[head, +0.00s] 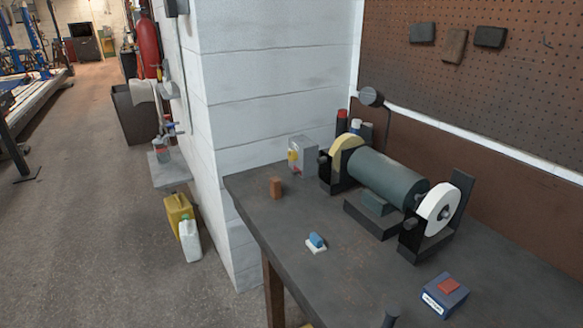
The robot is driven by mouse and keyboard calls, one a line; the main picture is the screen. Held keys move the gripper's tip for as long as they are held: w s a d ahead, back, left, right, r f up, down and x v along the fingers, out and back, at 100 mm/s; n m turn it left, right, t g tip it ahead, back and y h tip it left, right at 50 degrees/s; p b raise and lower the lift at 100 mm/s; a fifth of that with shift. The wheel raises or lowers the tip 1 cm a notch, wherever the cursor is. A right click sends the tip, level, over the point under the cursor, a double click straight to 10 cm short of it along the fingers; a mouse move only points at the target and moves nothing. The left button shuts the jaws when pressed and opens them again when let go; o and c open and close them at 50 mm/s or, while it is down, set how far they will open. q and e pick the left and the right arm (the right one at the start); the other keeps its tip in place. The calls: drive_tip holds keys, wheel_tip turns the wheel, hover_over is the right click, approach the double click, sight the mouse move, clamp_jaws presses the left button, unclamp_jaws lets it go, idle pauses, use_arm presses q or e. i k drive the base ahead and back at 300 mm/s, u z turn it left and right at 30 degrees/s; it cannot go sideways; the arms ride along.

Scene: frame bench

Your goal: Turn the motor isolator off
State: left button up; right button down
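A small grey box (309,155) with a yellow part and a red part on its left face stands at the far end of the dark bench, behind the grinder's left wheel. It looks like the motor isolator. The red part (296,169) is too small to tell which way it is set. The bench grinder (384,182) has a green motor body, a cream wheel at the left and a white wheel at the right. Neither of my grippers is in view.
On the bench (300,222) are a brown block (276,187), a blue-and-white piece (317,242) and a blue box with a red top (445,295). A white block wall (265,80) stands behind the bench's left end.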

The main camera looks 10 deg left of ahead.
sight(293, 155)
drive_tip(key=k, duration=0.25)
drive_tip(key=u, duration=1.7)
drive_tip(key=i, duration=2.35)
drive_tip(key=z, duration=2.05)
